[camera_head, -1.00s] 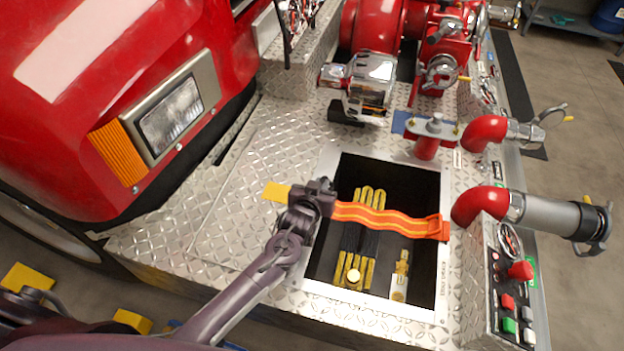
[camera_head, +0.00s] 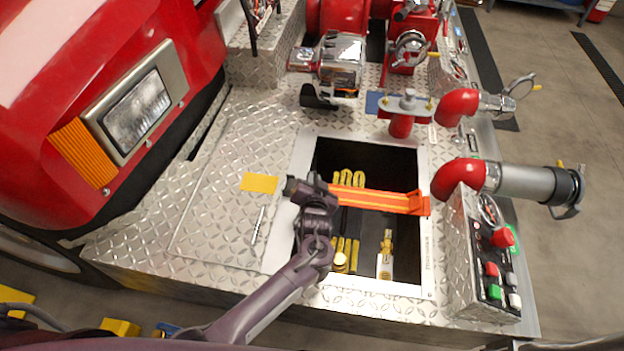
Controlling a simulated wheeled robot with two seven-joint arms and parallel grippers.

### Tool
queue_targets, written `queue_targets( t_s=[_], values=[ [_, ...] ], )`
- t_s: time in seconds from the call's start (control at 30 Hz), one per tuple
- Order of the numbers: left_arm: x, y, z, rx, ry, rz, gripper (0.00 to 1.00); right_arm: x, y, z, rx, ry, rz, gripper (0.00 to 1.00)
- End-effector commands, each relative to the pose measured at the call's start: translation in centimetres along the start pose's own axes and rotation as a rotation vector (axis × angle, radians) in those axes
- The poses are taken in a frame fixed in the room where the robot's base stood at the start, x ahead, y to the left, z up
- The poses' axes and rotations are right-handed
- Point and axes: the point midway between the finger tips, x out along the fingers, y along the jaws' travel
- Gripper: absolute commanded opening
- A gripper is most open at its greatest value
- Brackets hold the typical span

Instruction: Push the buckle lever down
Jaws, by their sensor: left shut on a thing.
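An orange strap with yellow stripes (camera_head: 380,199) runs nearly straight across a dark open compartment (camera_head: 400,158) in the metal deck. Its right end piece (camera_head: 425,205) rests at the compartment's right rim. My left gripper (camera_head: 303,189) is at the compartment's left rim, shut on the strap's left end; the jaws and wrist hide the hold itself. A buckle lever cannot be made out apart from the gripper. A yellow patch (camera_head: 258,183) lies on the deck just left of the gripper, and a thin silver piece (camera_head: 258,225) lies below it. My right gripper is not in view.
Black-and-yellow gear (camera_head: 347,180) and a brass nozzle (camera_head: 386,256) are inside the compartment. A red pipe elbow (camera_head: 459,177) and a control panel with buttons (camera_head: 495,262) stand on the right. Chrome fittings (camera_head: 338,62) are behind. The tread-plate deck on the left is mostly clear.

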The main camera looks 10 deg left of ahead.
Motion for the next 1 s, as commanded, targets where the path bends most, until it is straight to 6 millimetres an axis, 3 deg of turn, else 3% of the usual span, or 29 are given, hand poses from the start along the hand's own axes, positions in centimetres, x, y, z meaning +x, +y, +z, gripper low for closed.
queue_targets(
  t_s=[0.47, 0.5, 0.63, 1.0],
  values=[
    [-0.01, 0.34, 0.36, 0.002, -0.004, 0.006, 0.0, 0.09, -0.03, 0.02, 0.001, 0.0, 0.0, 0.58],
    [-0.02, 0.35, 0.36, 0.003, -0.004, 0.007, 0.17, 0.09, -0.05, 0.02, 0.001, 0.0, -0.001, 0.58],
    [0.0, 0.29, 0.29, 0.001, -0.003, 0.005, 0.33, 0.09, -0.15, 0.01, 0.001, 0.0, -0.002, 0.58],
    [-0.55, 0.21, 0.18, -0.001, -0.001, 0.003, 0.33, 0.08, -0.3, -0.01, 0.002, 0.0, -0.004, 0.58]
  ],
)
